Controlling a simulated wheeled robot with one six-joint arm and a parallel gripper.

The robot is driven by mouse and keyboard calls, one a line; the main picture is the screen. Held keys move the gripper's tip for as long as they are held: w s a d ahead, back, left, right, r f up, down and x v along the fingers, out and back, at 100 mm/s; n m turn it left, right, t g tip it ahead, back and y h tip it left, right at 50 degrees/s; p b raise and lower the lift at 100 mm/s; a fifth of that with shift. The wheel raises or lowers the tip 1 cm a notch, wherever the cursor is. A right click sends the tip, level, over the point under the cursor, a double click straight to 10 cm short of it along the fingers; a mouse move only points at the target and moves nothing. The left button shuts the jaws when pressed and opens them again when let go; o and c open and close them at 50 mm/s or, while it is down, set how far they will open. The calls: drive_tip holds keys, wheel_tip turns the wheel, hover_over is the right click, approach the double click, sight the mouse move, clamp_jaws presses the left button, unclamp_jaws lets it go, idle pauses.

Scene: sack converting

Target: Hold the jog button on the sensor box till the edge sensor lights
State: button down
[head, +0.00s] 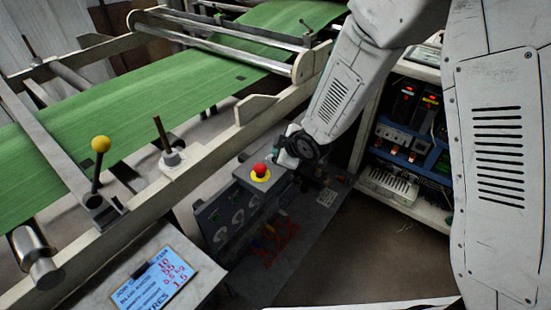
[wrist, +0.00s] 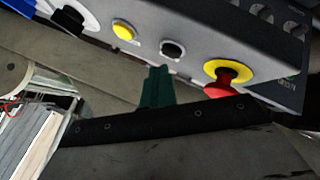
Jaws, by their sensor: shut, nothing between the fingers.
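The sensor box is a grey box (wrist: 200,22) across the top of the wrist view. Its face carries a yellow button (wrist: 123,30), a dark button (wrist: 172,50) and a red mushroom knob (wrist: 218,88) on a yellow collar. No label tells which is the jog button. My gripper (wrist: 158,72) shows as green fingers, shut and empty. Their tips appear just below the dark button; I cannot tell whether they touch the box. In the head view the red knob (head: 260,170) stands on the box top, beside my wrist. No edge sensor light can be made out.
A green web (head: 150,95) runs over the machine frame (head: 210,125) at left. A yellow-knobbed lever (head: 101,145) and a blue job card (head: 155,280) are nearer. An open electrical cabinet (head: 405,205) stands at right. Clear floor (head: 365,260) lies below it.

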drive_tip(key=shift+r, duration=2.45)
drive_tip(key=s+d+r+m+g+h, duration=0.2)
drive_tip(key=s+d+m+g+h, duration=0.4)
drive_tip(key=s+d, duration=0.6)
drive_tip(key=s+d+r+m, duration=0.5)
drive_tip(key=s+r, duration=0.4)
drive_tip(key=s, duration=0.2)
drive_tip(key=s+d+r+m, duration=0.4)
drive_tip(key=s+d+r, duration=0.3)
drive_tip(key=s, duration=0.4)
drive_tip(key=shift+d+r+m+y, duration=0.2)
drive_tip(key=shift+r+m+y, duration=0.2)
drive_tip(key=shift+r, duration=0.5)
